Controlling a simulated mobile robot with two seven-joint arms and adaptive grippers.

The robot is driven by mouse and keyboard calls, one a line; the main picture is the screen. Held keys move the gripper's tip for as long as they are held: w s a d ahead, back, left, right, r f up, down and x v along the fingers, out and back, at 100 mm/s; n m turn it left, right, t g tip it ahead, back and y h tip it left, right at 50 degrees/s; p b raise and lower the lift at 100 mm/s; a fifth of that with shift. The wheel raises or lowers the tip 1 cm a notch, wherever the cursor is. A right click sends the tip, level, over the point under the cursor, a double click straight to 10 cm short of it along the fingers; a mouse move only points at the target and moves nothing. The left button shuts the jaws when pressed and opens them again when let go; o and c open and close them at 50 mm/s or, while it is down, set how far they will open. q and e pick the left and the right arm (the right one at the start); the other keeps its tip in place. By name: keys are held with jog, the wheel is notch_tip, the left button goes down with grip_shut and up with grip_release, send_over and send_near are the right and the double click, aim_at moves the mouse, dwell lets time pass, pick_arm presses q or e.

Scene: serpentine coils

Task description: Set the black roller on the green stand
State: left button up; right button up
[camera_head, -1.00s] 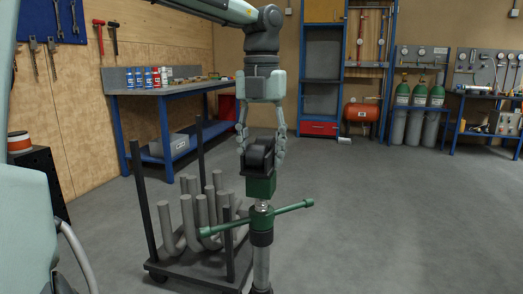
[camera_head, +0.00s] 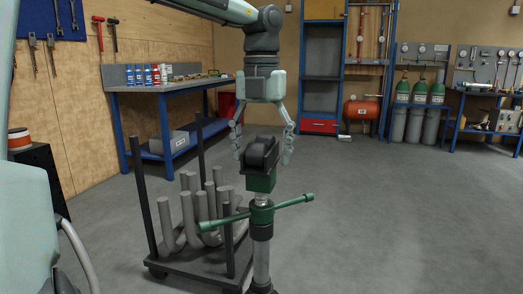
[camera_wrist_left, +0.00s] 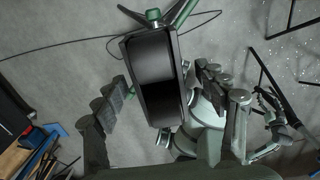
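The black roller (camera_head: 263,151) sits on top of the green stand (camera_head: 261,214), in the middle of the head view. The stand has a green block under the roller, a green crossbar and a grey post. My left gripper (camera_head: 263,158) points down above the roller. Its fingers are spread, one on each side, with gaps to the roller. In the left wrist view the dark roller (camera_wrist_left: 157,72) lies between the open fingers (camera_wrist_left: 165,98), and part of the green crossbar shows at the top.
A dark cart (camera_head: 200,265) with upright posts and several grey bent pipes (camera_head: 200,215) stands close to the left of the stand. A blue workbench (camera_head: 165,92) is along the left wall. The floor (camera_head: 400,220) to the right is clear.

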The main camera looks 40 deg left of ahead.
pick_arm(q)
notch_tip(320, 180, up, 12)
dwell(0.6)
